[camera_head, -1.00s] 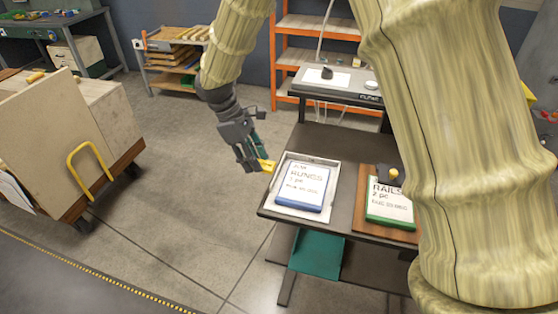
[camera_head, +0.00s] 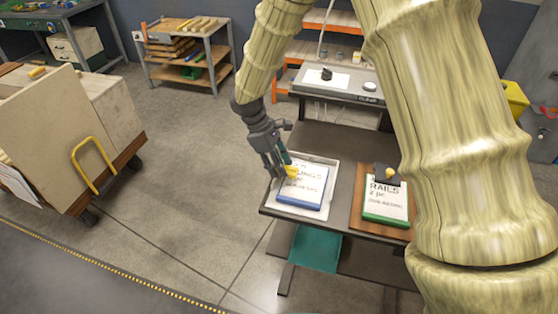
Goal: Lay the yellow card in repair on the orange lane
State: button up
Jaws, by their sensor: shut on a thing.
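My gripper (camera_head: 284,172) hangs over the left end of the dark table, shut on a small yellow piece (camera_head: 291,173). The piece is mostly hidden by the fingers, so I cannot tell whether it is the whole yellow card. Below it is a blue-edged board marked RUNGS (camera_head: 303,196) in a pale tray (camera_head: 286,209). The gripper covers part of its lettering; I cannot tell whether they touch. No orange lane or repair marking is readable in view.
A green-edged RAILS board (camera_head: 386,203) lies on a brown base (camera_head: 360,208) at right, with a dark clip and yellow knob. Behind is a grey bench (camera_head: 336,84) before an orange shelf (camera_head: 332,18). A loaded cart (camera_head: 80,130) stands left; floor between is clear.

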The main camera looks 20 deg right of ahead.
jog(key=shift+s+f, duration=0.2)
jog(key=shift+f, duration=0.45)
jog(key=o, duration=0.8)
jog(key=shift+c, duration=0.2)
jog(key=shift+o, duration=0.2)
jog(key=shift+w+f, duration=0.1)
jog(key=shift+f, duration=0.05)
